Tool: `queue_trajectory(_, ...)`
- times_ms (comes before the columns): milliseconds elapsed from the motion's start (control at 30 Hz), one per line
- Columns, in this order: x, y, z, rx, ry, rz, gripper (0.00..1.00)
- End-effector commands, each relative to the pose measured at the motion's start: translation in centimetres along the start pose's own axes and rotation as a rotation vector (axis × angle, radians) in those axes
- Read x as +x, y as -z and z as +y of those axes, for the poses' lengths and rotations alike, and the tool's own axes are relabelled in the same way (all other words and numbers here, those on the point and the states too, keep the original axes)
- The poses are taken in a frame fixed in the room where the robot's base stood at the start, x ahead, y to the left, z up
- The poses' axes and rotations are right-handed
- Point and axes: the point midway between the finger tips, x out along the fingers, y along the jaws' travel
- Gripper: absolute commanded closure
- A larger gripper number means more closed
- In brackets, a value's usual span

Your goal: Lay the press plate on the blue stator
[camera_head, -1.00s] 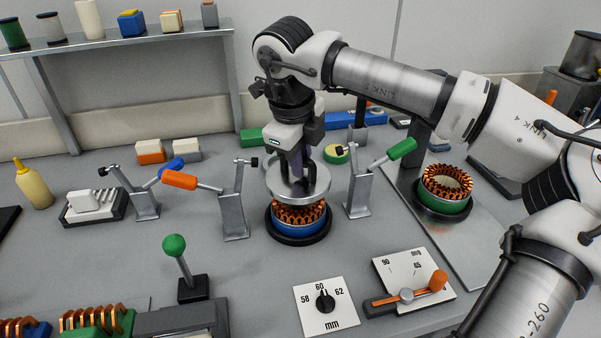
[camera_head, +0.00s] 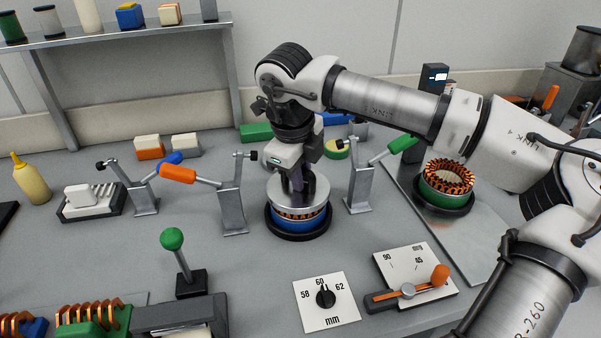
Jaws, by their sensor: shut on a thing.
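The press plate (camera_head: 312,198) is a round silver disc at the middle of the table. My gripper (camera_head: 298,194) is shut on it from above; the fingertips are partly hidden by the dark jaws. The blue stator (camera_head: 300,224) stands upright in a black ring base right under the plate. Only a thin band of its copper windings shows below the plate's edge. The plate looks level and at or very close to the top of the windings; I cannot tell whether it touches.
Toggle clamps with an orange handle (camera_head: 178,174) and a green handle (camera_head: 403,144) stand on either side of the blue stator. A green stator (camera_head: 445,190) stands to the right. A dial plate (camera_head: 326,302) and a slider gauge (camera_head: 412,280) lie in front.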

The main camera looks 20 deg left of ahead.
Motion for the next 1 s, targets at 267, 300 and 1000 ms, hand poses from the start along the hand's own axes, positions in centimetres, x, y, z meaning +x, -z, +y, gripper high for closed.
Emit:
queue_trajectory(267,-0.1,0.0,0.0,0.000,0.000,0.000,0.64)
queue_trajectory(300,-0.1,0.0,0.0,0.000,0.000,0.000,0.64)
queue_trajectory(1000,-8.8,0.0,-0.3,0.002,0.004,-0.001,0.64)
